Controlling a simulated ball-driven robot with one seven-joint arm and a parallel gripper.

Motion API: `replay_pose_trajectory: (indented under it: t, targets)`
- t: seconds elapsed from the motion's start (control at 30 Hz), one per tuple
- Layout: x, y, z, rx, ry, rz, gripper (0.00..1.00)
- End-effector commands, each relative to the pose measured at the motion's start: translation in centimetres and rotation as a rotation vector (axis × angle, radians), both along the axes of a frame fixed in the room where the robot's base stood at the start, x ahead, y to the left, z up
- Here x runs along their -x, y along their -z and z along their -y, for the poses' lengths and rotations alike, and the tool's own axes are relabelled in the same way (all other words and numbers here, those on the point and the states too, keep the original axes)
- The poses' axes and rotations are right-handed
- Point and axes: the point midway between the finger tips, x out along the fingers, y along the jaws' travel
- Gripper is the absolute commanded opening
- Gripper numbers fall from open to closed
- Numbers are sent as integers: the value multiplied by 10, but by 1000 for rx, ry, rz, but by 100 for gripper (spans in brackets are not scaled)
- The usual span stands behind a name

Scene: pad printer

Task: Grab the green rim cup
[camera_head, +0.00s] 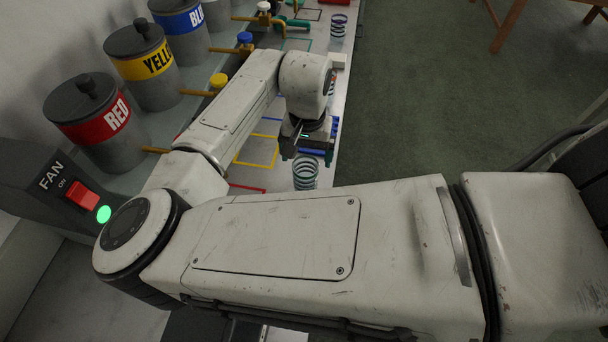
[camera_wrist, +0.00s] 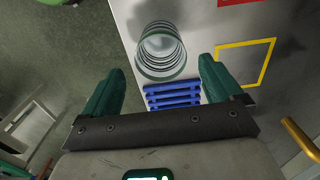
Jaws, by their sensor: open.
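A clear cup (camera_head: 305,173) with dark green rings stands on the pale bench top near its right edge, just in front of my gripper (camera_head: 308,147) in the head view. In the wrist view a ringed cup with a grey-green rim (camera_wrist: 162,50) shows between and beyond my fingertips, apart from both. My gripper (camera_wrist: 160,70) is open and empty, with a green finger on each side. In the head view my wrist hides most of the jaws.
A blue slatted piece (camera_wrist: 172,95) lies below the cup in the wrist view. Yellow (camera_head: 256,151) and red (camera_head: 247,187) outlines mark the bench. Red (camera_head: 92,123), yellow (camera_head: 146,65) and blue (camera_head: 182,22) labelled tanks with taps line the left. Other ringed cups (camera_head: 338,26) stand farther back.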

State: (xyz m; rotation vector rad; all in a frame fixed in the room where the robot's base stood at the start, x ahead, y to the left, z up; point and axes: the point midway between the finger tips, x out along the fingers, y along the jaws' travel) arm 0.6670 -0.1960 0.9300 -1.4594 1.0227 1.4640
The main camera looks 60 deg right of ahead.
Motion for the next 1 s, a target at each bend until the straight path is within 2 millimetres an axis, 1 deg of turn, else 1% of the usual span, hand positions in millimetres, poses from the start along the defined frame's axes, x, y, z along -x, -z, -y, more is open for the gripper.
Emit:
replay_pose_trajectory:
  t: [0.03,0.1,0.27,0.37,0.5,0.6,0.7,0.87,0.9,1.0]
  targets:
    - [0,6,0,-1,-1,-1,93]
    - [0,13,0,0,0,0,93]
    - [0,22,-1,0,0,0,93]
    - [0,35,-3,-1,0,0,93]
    - [0,56,-5,-1,1,0,93]
    - [0,65,-4,0,2,0,93]
    - [0,70,-5,1,1,1,93]
    - [0,70,-4,2,1,2,93]
    - [0,70,-4,2,1,2,92]
    - [0,70,-4,2,1,2,82]
